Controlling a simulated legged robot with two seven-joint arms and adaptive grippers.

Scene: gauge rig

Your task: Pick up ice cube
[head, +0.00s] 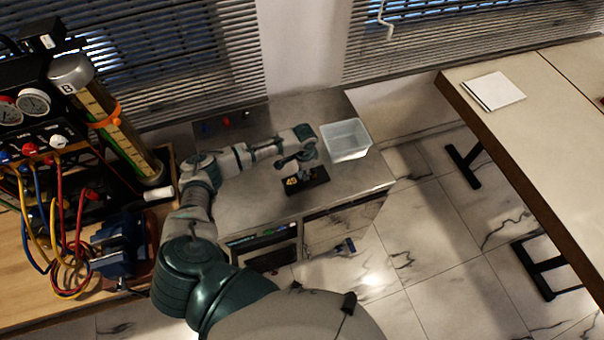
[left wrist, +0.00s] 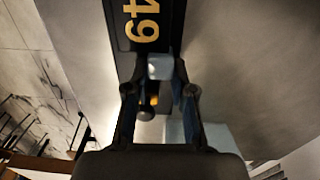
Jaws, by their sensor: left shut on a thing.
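The ice cube (left wrist: 160,68) shows in the left wrist view as a small pale block between the fingertips of my left gripper (left wrist: 161,76), which is shut on it. Behind it in that view is a black plate (left wrist: 124,38) with yellow digits. In the head view my left gripper (head: 292,163) is over the grey metal counter, just above the black plate (head: 318,183). I cannot make out the cube in the head view. I cannot tell whether the cube is clear of the plate. My right gripper is in neither view.
A clear whitish bin (head: 346,140) stands on the counter (head: 240,205), right of my left gripper. A gauge rig with hoses and a vise (head: 120,245) fills the left side. A table (head: 545,90) with a white pad (head: 494,90) is at the right.

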